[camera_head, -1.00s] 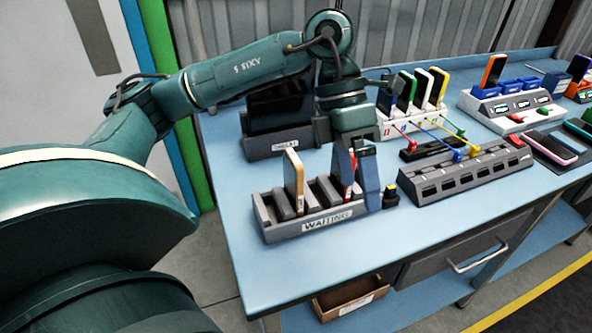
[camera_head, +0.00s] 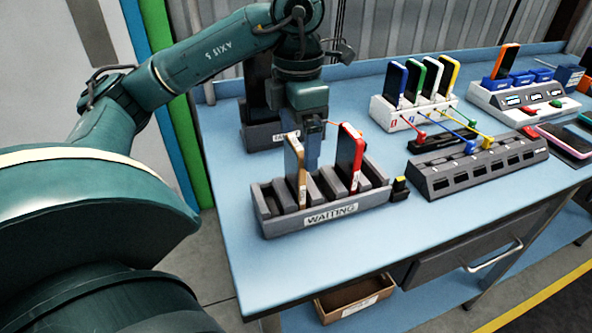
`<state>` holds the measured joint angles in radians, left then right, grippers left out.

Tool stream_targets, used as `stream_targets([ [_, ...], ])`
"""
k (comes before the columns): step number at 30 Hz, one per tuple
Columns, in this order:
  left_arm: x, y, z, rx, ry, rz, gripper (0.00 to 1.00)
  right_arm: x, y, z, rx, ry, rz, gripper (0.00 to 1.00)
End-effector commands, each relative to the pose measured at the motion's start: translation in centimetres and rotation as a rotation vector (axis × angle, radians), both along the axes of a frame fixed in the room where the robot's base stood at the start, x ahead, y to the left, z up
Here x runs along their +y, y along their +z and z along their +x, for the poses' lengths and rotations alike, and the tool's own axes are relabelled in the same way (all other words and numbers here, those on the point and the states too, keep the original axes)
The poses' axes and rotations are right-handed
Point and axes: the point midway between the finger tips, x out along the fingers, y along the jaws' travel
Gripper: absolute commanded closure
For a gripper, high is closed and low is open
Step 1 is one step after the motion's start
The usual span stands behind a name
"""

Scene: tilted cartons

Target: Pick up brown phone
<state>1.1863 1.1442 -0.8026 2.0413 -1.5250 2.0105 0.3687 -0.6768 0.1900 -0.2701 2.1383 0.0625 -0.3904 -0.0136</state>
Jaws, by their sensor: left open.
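The brown phone (camera_head: 301,186) stands upright in the left part of the grey rack marked WAITING (camera_head: 331,214). Its dark face is turned left and its tan edge faces me. My left gripper (camera_head: 309,148) is open and low over the rack, just behind and to the right of the brown phone. One finger shows clearly beside the phone; the other is mostly hidden, so I cannot tell whether the phone is between them. A red phone (camera_head: 357,160) stands in the same rack, right of the gripper. My right gripper is not in view.
A dark stand (camera_head: 262,137) is behind my left gripper. A white rack (camera_head: 410,119) with several coloured phones and cables stands further back. A grey slotted dock (camera_head: 480,168) lies to the right. The blue table (camera_head: 370,262) is clear in front of the waiting rack.

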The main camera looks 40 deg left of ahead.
Motion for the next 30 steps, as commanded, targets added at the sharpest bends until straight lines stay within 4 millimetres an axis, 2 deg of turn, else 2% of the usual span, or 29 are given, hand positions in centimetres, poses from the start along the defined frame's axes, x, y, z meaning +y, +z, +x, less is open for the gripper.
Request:
stream_targets([
  [4,-0.1,-2.3,-0.4,0.005,-0.002,-0.001,0.09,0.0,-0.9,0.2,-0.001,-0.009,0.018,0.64],
  [9,0.0,-4.4,-0.6,0.005,0.0,-0.001,0.09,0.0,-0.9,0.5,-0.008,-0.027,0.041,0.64],
  [19,0.0,-4.8,-0.5,0.0,0.0,0.0,0.09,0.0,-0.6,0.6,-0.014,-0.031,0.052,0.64],
  [30,0.0,-4.8,-0.5,0.0,0.0,-0.001,0.39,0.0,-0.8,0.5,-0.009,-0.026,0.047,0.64],
])
